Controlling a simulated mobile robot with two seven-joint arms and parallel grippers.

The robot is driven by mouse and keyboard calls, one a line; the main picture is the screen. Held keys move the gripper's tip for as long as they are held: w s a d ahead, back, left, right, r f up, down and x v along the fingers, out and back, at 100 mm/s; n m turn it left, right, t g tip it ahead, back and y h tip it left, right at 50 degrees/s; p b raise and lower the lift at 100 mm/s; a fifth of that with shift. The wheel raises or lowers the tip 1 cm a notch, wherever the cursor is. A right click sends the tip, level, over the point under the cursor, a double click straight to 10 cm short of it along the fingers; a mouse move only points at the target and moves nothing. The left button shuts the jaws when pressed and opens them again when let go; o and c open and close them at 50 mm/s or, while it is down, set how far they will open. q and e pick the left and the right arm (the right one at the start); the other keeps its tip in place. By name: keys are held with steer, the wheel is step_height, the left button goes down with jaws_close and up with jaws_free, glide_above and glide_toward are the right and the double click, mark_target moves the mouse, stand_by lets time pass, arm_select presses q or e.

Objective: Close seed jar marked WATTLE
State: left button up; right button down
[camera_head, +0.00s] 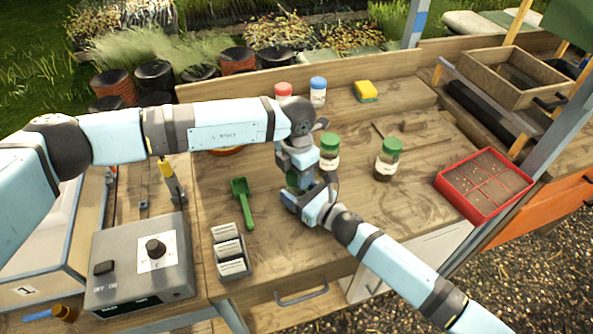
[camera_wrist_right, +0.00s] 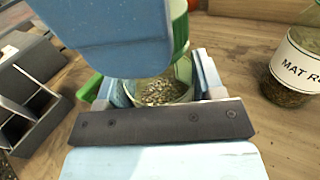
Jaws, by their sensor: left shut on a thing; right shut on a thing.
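A clear glass jar (camera_wrist_right: 162,92) with seeds inside is held between the fingers of my right gripper (camera_head: 304,194), low over the bench. Its label is hidden, so I cannot read a name on it. My left gripper (camera_head: 296,166) is just above the jar, shut on a green lid (camera_wrist_right: 180,32). The lid is over the jar in the right wrist view; I cannot tell whether it touches the rim. In the head view the grippers mostly hide jar and lid.
Two green-lidded jars stand close to the right (camera_head: 329,151) (camera_head: 387,160); one label in the wrist view begins "MAT R". Red-lidded (camera_head: 283,91) and blue-lidded (camera_head: 318,90) jars stand behind. A green scoop (camera_head: 243,203), a packet rack (camera_head: 228,250) and a red tray (camera_head: 447,190) lie around.

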arm_select(q)
steer(key=o, duration=1.1)
step_height(320, 180, up, 12)
steer(key=shift+r, duration=0.1)
arm_select(e)
steer(key=shift+c, duration=0.8)
jaws_free()
arm_select(q)
steer(key=shift+f+b, duration=0.9)
steer(key=shift+f, duration=0.05)
arm_select(e)
steer(key=v, duration=1.3)
steer(key=shift+s+d, duration=0.3)
